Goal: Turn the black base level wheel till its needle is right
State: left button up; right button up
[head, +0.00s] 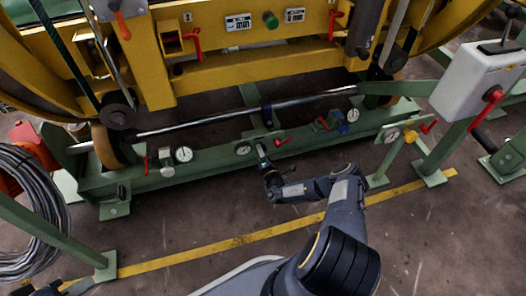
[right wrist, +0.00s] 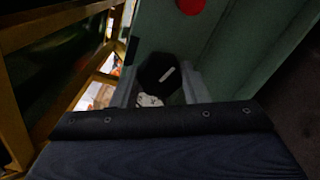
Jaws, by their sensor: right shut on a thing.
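My right gripper (head: 262,152) reaches the green base beam (head: 215,160) near its middle. In the right wrist view, the black wheel (right wrist: 158,72) with a white mark sits between the two grey fingers, and the gripper (right wrist: 158,90) is shut on it. In the head view the gripper hides most of the wheel. A small round white dial (head: 243,150) sits on the beam just left of the gripper. Its needle is too small to read. My left gripper is not in view.
Other dials sit on the beam at left (head: 183,154) and right (head: 353,115). A red lever (head: 283,141) is just right of the gripper. The yellow ring frame (head: 260,70) stands behind. A cable coil (head: 35,210) is at left. Floor in front is clear.

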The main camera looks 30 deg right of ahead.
jog(key=n+p, duration=0.7)
jog(key=n, duration=1.8)
jog(key=shift+a+n, duration=0.15)
jog(key=shift+n, duration=0.15)
dwell(0.4)
jog(key=o, duration=1)
jog(key=shift+c, duration=0.2)
jog(key=p+v, duration=0.2)
jog(key=v, duration=0.5)
jog(key=shift+s+a, duration=0.15)
jog(key=shift+s, duration=0.25)
